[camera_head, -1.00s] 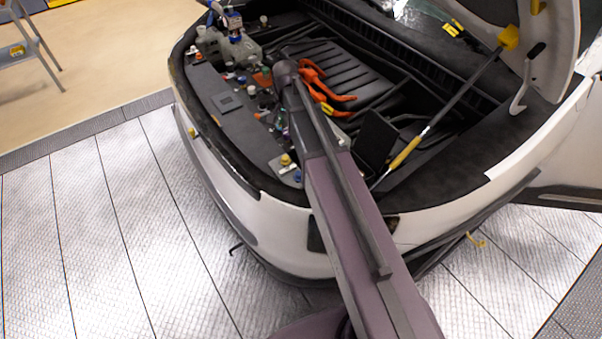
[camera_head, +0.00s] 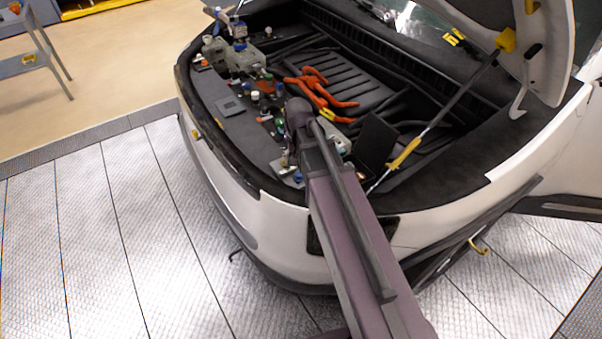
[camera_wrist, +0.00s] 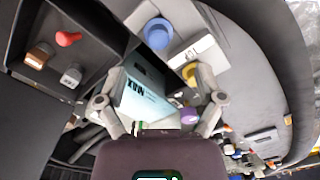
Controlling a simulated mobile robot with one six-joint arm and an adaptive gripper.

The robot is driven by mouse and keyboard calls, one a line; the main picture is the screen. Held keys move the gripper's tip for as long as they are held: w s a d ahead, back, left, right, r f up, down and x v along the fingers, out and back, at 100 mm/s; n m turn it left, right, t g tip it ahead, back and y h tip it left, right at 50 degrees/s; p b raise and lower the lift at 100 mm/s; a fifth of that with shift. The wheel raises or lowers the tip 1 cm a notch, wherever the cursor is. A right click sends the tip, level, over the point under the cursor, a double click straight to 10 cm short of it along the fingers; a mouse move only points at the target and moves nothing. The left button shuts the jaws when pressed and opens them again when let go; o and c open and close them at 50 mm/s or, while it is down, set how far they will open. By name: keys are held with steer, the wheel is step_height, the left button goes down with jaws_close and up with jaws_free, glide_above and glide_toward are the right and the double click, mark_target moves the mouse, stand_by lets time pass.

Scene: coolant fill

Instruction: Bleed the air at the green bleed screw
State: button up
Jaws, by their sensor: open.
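My gripper (camera_wrist: 158,105) is open in the wrist view, its two fingers spread with nothing held between them. Beyond and between the fingers are a pale blue lettered block (camera_wrist: 145,97), a yellow part (camera_wrist: 190,72) and a purple ring (camera_wrist: 188,116). A blue cap (camera_wrist: 158,34) sits further up. My arm hides most of the gripper there, above the bay's near edge.
Orange cables (camera_head: 318,90) lie in the bay behind my arm. A yellow-gripped prop rod (camera_head: 404,154) rises at right to the raised lid (camera_head: 560,50). A grey reservoir (camera_head: 243,58) stands at the back left. The floor (camera_head: 110,240) left of the car is clear.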

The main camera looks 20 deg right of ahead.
steer(key=shift+s+f+n, duration=0.15)
steer(key=shift+s+f, duration=0.05)
steer(key=shift+s, duration=0.45)
steer(key=shift+s+f+n, duration=0.15)
steer(key=shift+s, duration=0.5)
steer(key=s+n, duration=0.1)
steer(key=s, duration=0.3)
steer(key=s+n, duration=0.2)
steer(key=s, duration=0.2)
steer(key=shift+s+a, duration=0.1)
steer(key=shift+s, duration=0.15)
steer(key=shift+w, duration=0.1)
